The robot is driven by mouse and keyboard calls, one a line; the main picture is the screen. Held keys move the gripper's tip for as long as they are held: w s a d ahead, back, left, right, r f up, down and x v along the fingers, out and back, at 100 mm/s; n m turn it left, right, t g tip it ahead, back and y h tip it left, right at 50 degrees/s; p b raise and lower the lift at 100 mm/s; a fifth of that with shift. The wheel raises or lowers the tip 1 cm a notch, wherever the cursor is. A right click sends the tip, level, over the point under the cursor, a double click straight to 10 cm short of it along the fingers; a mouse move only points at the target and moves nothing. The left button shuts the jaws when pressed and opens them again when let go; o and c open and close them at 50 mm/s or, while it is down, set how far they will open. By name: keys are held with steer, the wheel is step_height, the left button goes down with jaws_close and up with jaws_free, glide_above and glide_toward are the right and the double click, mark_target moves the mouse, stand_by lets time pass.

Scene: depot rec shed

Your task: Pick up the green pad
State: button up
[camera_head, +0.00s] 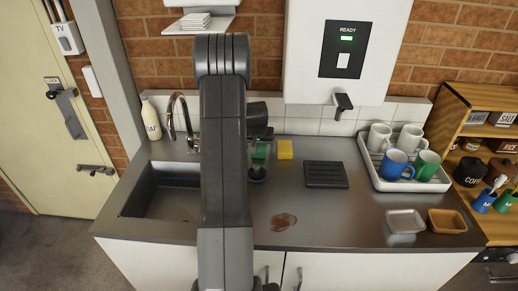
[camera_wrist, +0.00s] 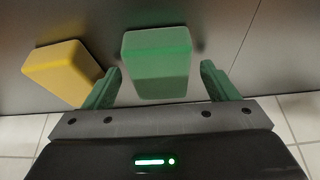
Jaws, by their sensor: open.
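The green pad (camera_wrist: 157,55) is a block lying on the grey metal counter in the wrist view. My gripper (camera_wrist: 160,70) is open, its two green fingers spread on either side of the pad's near end. In the head view my arm hides much of this spot. A green patch (camera_head: 260,152) shows beside the arm, and I cannot tell whether it is pad or finger.
A yellow sponge (camera_wrist: 62,72) lies close beside the left finger; it also shows in the head view (camera_head: 285,149). A dark ridged mat (camera_head: 326,175), a mug tray (camera_head: 399,184) and two small dishes stand right. The sink (camera_head: 160,203) and tap (camera_head: 180,115) are left.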

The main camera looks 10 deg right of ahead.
mark_target(259, 147)
steer(key=shift+c, duration=0.2)
steer(key=c, duration=1)
steer(key=shift+r, duration=0.1)
step_height(259, 147, up, 10)
steer(key=shift+f+b, duration=0.1)
steer(key=shift+b, duration=0.95)
